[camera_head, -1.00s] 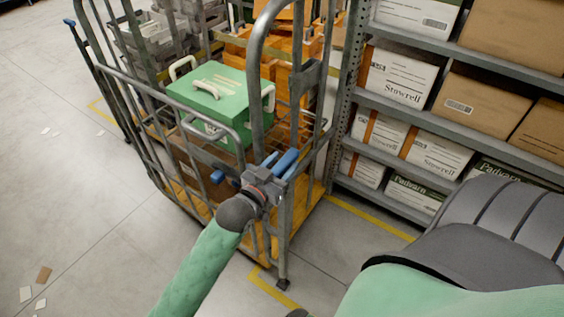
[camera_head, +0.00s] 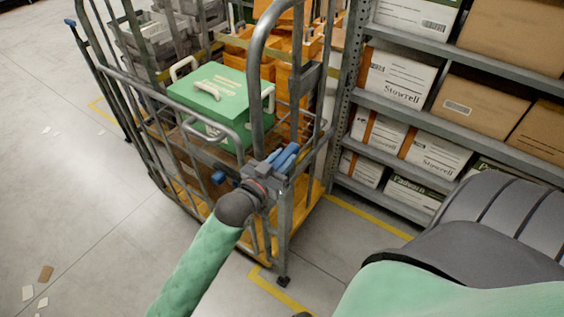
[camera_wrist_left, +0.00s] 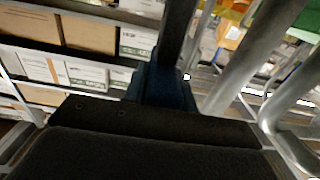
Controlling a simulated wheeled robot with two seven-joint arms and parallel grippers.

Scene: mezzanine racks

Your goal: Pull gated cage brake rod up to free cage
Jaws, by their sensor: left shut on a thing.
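The gated cage (camera_head: 200,178) is a grey tube-frame roll cage with a yellow base, standing on the floor in the middle of the head view. My left gripper (camera_head: 277,168) is at its near right corner post, shut on the blue-ended brake rod (camera_head: 289,153). In the left wrist view a blue piece (camera_wrist_left: 166,88) sits just beyond the dark gripper body, with a dark upright bar above it. The fingertips and the exact contact are largely hidden. My right gripper is not in view.
A green case (camera_head: 215,92) with white handles sits in the cage, with orange items behind. A shelf rack (camera_head: 400,100) of boxes stands close at the right. Yellow floor lines (camera_head: 368,217) run beside the cage. Open floor (camera_head: 70,160) lies left, with paper scraps.

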